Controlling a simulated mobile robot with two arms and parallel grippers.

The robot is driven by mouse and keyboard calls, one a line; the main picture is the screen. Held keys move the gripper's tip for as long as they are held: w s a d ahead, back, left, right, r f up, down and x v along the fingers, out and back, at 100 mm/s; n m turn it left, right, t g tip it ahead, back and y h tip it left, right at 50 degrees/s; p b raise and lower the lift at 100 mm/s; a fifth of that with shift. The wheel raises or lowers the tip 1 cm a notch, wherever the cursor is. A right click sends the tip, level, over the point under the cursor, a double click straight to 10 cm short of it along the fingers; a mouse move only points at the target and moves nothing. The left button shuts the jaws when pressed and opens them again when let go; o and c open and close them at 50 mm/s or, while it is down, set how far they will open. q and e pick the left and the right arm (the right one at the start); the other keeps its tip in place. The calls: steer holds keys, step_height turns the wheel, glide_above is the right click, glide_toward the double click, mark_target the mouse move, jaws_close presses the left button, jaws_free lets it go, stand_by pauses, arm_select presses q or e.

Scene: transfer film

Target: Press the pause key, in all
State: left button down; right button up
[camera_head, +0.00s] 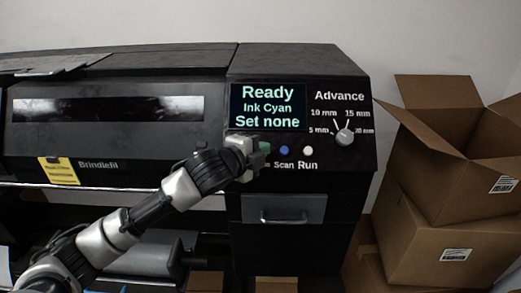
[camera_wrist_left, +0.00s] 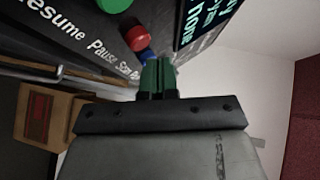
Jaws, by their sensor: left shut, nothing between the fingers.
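The key panel is on the dark printer's right block in the head view. My left gripper (camera_head: 263,147) is in front of it, left of the blue Scan key (camera_head: 284,150) and the white Run key (camera_head: 308,150), and hides the keys further left. In the left wrist view, the red key (camera_wrist_left: 135,38) by the "Pause" label sits between a green key (camera_wrist_left: 115,4) and the blue key (camera_wrist_left: 147,54). My left gripper's green fingers (camera_wrist_left: 158,76) are shut and empty, near the blue and red keys. Whether they touch a key I cannot tell.
The screen (camera_head: 268,107) above the keys reads "Ready, Ink Cyan, Set none". An Advance knob (camera_head: 345,137) is at right. A drawer (camera_head: 284,209) with a handle is below. Cardboard boxes (camera_head: 432,235) stand at the right.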

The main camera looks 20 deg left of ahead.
arm_select(q)
steer(key=shift+w+f, duration=0.1)
steer(key=shift+w+f, duration=0.15)
steer(key=shift+f, duration=0.05)
steer(key=shift+w+a+f, duration=0.15)
steer(key=shift+w+f, duration=0.15)
stand_by(0.8)
steer(key=shift+r, duration=0.1)
steer(key=shift+s+r+p, duration=0.5)
steer(key=shift+s+p, duration=0.1)
steer(key=shift+p, duration=0.2)
steer(key=shift+d+r, duration=0.1)
steer(key=shift+d, duration=0.1)
